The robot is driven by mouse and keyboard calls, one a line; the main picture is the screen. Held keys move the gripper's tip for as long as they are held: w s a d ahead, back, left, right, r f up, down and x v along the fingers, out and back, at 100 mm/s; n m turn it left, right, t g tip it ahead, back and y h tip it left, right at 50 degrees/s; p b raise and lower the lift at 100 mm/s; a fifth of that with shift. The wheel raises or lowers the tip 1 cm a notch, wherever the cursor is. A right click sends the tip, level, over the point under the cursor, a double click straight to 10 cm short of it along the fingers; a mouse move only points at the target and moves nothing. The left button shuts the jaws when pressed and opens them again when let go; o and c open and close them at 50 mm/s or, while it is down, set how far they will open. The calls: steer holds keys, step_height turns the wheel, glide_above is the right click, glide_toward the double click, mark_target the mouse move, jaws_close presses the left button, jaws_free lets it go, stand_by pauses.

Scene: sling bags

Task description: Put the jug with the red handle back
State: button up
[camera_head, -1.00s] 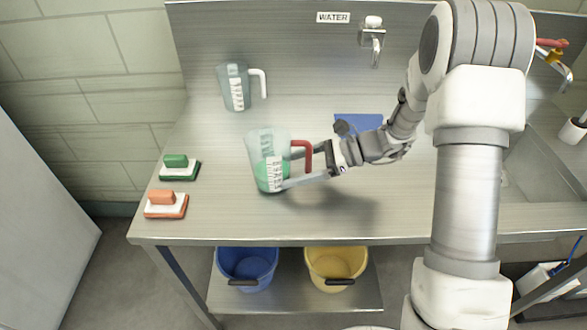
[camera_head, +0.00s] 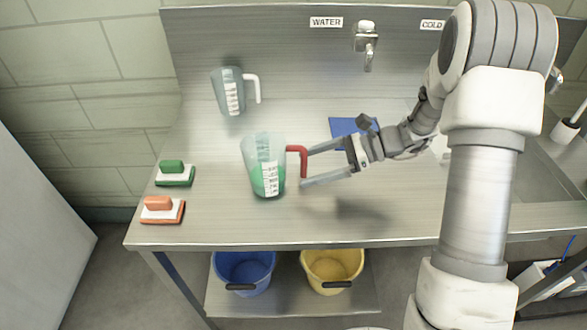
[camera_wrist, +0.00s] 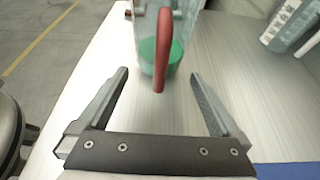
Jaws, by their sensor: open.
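The jug with the red handle (camera_head: 265,166) stands upright on the steel table, with green liquid in its lower part and its red handle (camera_head: 299,158) facing right. In the wrist view the red handle (camera_wrist: 162,50) lies ahead, between the lines of my fingers, with the jug's clear body (camera_wrist: 148,30) behind it. My gripper (camera_head: 306,166) is open and empty just right of the jug. Its fingertips end near the handle in the head view; in the wrist view (camera_wrist: 158,82) nothing is clamped between them.
A jug with a white handle (camera_head: 232,92) stands behind. A green brush (camera_head: 175,174) and an orange brush (camera_head: 161,210) lie at the left edge. A blue mat (camera_head: 350,127) lies under the tap (camera_head: 366,45). Blue (camera_head: 243,272) and yellow (camera_head: 332,270) buckets sit on the lower shelf.

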steer(key=v, duration=0.6)
steer(key=shift+d+r, duration=0.15)
steer(key=s+d+r+n+t+h, duration=0.3)
steer(key=s+r+n+h, duration=0.4)
steer(key=s+n, duration=0.3)
steer(key=s+d+r+n+t+h, duration=0.3)
steer(key=s+r+n+h, duration=0.35)
steer(key=s, duration=0.55)
step_height(320, 180, up, 7)
steer(key=p, duration=0.7)
steer(key=shift+w+a+f+n, duration=0.2)
steer(key=shift+n, duration=0.25)
